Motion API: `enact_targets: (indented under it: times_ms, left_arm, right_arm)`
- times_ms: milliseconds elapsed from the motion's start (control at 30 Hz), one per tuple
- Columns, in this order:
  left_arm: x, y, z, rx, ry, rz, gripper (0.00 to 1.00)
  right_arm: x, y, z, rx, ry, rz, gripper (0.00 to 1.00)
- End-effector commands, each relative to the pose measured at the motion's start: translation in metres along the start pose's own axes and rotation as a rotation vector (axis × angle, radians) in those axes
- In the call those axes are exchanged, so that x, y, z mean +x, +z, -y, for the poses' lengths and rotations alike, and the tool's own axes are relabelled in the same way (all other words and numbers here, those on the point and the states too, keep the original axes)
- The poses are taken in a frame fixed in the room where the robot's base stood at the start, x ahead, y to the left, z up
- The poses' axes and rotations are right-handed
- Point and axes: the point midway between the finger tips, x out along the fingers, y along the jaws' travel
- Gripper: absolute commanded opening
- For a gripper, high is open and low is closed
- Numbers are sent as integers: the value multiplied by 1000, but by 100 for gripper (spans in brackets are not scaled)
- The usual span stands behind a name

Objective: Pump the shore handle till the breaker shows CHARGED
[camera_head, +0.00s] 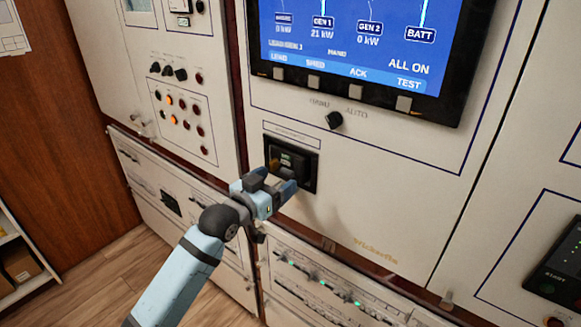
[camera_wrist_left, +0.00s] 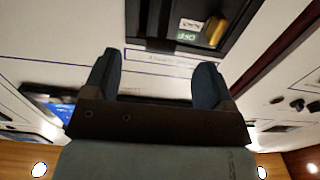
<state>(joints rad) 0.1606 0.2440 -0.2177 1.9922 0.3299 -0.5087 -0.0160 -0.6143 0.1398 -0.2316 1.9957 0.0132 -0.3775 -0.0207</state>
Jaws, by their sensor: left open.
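A dark breaker unit (camera_head: 296,151) is set into the cream panel below the big screen. Its handle (camera_head: 273,165) is a small brown-gold lever at the unit's left side; in the left wrist view the handle (camera_wrist_left: 217,31) shows beyond the right finger. The breaker face carries a green indicator (camera_wrist_left: 187,38) and a white one (camera_wrist_left: 191,24); I cannot read a charge state with certainty. My left gripper (camera_head: 284,186) is open and empty, in front of the breaker's lower part, apart from the handle. Both fingers show in the wrist view (camera_wrist_left: 157,78). My right gripper is not in view.
Above the breaker is a black rotary knob (camera_head: 334,120) marked for AUTO, and a screen (camera_head: 362,40) with buttons along its bottom. Lamps and knobs (camera_head: 180,115) fill the panel at left. A row with green lights (camera_head: 322,283) lies below. The panel right of the breaker is bare.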

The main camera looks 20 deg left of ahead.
Motion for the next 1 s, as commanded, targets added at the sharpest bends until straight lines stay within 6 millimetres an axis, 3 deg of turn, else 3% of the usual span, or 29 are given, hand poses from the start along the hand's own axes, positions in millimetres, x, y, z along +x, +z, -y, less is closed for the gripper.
enact_targets:
  times_ms: [100, 300, 500, 767, 900, 1000]
  left_arm:
    - [26, -2, 0, -1, 0, -1, 78]
    - [55, -1, 0, -1, 0, 0, 78]
    - [67, 0, 0, 0, 0, 0, 78]
    - [67, 1, 0, 0, 0, 0, 78]
    - [67, 1, 0, 0, 0, 0, 46]
    - [67, 1, 0, 0, 0, 0, 29]
  right_arm:
    - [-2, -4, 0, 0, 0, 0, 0]
    - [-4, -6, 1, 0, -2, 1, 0]
    - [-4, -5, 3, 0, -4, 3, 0]
    - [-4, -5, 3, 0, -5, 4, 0]
    - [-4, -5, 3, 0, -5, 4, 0]
    - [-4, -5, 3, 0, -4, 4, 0]
